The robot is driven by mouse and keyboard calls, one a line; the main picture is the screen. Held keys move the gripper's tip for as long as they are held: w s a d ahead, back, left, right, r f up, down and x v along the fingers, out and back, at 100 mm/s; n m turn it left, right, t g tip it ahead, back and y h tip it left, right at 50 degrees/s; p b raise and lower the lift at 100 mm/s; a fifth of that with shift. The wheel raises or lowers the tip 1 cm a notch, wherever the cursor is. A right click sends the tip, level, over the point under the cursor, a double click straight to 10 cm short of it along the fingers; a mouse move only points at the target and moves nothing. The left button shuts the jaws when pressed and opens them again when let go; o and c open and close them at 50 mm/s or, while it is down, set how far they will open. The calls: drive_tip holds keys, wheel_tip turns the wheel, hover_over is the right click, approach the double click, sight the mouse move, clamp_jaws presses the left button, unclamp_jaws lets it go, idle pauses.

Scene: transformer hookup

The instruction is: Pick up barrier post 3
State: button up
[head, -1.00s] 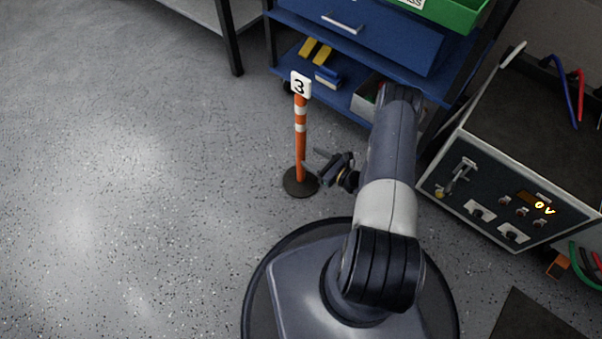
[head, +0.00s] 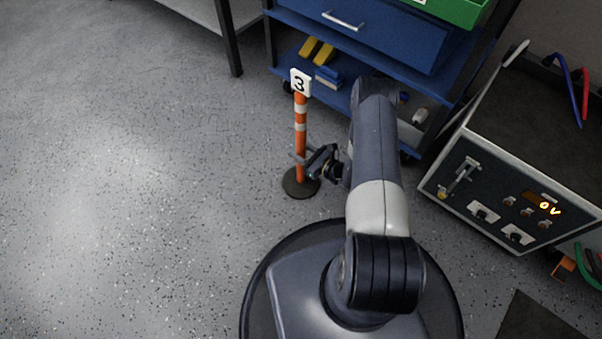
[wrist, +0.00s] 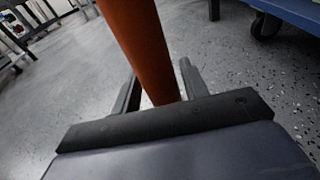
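Barrier post 3 (head: 300,138) is an orange post with white bands, a white sign reading 3 on top and a dark round base. It stands upright on the floor in the head view. My gripper (head: 303,160) is at the lower part of the post, reaching in from the right. In the wrist view the orange post (wrist: 143,45) passes between the two fingers of my gripper (wrist: 160,82). The fingers are apart, with a visible gap on the right side of the post. The left finger is close to the post; contact is hard to tell.
A blue cart (head: 395,35) with yellow and blue items on its lower shelf stands behind the post. A metal test unit (head: 500,205) reading 0 V is at the right. The floor (head: 120,180) to the left is clear.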

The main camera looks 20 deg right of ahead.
clamp_jaws()
idle(1.1)
